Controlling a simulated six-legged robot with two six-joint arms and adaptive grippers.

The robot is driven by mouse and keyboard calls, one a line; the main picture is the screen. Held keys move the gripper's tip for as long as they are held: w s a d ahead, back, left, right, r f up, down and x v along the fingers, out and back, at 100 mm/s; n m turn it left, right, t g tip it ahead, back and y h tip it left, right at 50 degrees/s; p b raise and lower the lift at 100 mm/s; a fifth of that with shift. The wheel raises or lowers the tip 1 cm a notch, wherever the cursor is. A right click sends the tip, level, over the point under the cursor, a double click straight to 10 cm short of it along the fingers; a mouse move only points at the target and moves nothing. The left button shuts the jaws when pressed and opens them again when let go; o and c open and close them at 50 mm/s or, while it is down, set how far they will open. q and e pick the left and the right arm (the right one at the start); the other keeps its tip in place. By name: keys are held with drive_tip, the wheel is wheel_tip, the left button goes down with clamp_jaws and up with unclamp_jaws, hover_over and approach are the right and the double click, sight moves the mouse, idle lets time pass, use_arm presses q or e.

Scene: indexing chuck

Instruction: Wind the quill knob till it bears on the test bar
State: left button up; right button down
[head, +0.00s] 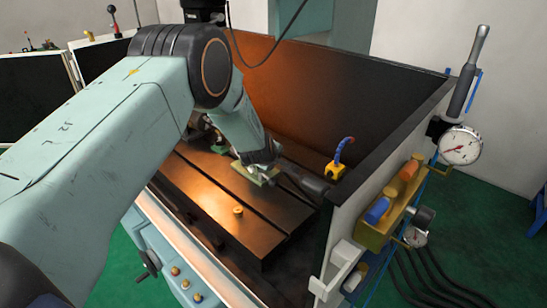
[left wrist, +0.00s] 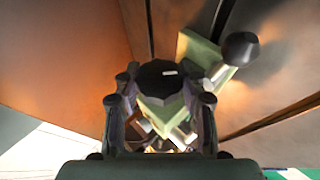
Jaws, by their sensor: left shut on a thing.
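The quill knob (left wrist: 158,80), dark and many-sided with a white mark on its face, sits between the fingers of my left gripper (left wrist: 161,104) in the left wrist view. The gripper is shut on it. A green tailstock body (left wrist: 200,52) lies behind the knob, with a round black handle (left wrist: 240,48) to its upper right. In the head view my left arm reaches down to the green base (head: 256,173) on the slotted table, and hides the knob. I cannot make out the test bar or its contact with the quill. My right gripper is not in view.
The slotted table (head: 205,190) carries a small brass piece (head: 238,211) near its front. A dial gauge (head: 460,146) and a rack of coloured handles (head: 385,218) are outside the enclosure.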

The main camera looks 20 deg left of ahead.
use_arm(q)
drive_tip(key=shift+s+f, duration=0.1)
drive_tip(key=o, duration=0.9)
drive_tip(key=shift+r, duration=0.25)
drive_tip(key=shift+s+r, duration=0.2)
drive_tip(key=shift+s, duration=0.1)
drive_tip(key=v, duration=1.1)
drive_tip(key=shift+s, duration=0.1)
